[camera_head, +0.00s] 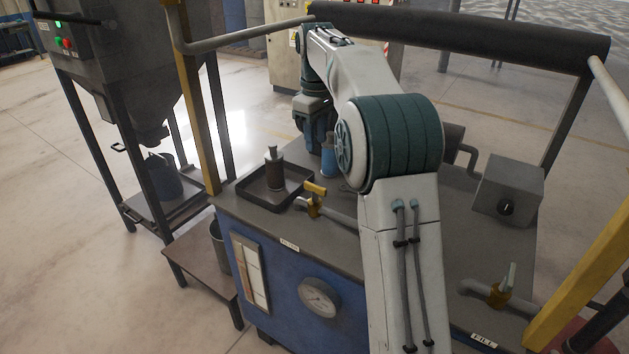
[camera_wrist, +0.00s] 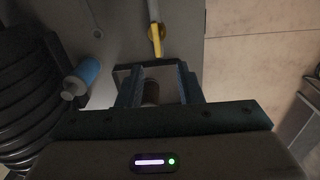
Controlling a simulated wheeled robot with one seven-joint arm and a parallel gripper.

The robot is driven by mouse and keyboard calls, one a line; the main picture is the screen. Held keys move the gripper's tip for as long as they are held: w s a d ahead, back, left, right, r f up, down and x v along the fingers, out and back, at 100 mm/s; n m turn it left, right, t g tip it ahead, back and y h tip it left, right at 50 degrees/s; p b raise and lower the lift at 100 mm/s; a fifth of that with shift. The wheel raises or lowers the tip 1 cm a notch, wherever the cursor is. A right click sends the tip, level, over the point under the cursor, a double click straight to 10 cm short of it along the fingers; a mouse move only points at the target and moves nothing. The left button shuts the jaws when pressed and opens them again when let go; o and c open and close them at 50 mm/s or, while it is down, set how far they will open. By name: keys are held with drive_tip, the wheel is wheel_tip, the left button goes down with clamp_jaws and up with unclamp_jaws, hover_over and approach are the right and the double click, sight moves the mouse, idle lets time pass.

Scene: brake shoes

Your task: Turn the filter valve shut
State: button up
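The filter valve (camera_head: 313,200) has a yellow handle and sits on a grey pipe on the bench top, right of the black tray. Its handle looks roughly in line with the pipe. In the wrist view the yellow handle (camera_wrist: 157,40) is at the top centre, beyond my fingertips and apart from them. My gripper (camera_wrist: 160,85) is open, with a clear gap between its fingers. A brown bottle shows through this gap, but no finger appears to touch it. In the head view my gripper points down behind the tray, its fingertips unclear.
The brown bottle (camera_head: 275,172) stands in the black tray (camera_head: 247,194). A blue bottle (camera_head: 328,160) stands close to my gripper; it also shows in the wrist view (camera_wrist: 82,76). A black padded bar (camera_head: 460,35) crosses behind.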

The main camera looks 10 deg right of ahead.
sight(315, 185)
drive_tip(key=f, duration=0.9)
drive_tip(key=w+f+b, duration=0.1)
drive_tip(key=f, duration=0.4)
drive_tip(key=shift+w, duration=0.1)
clamp_jaws()
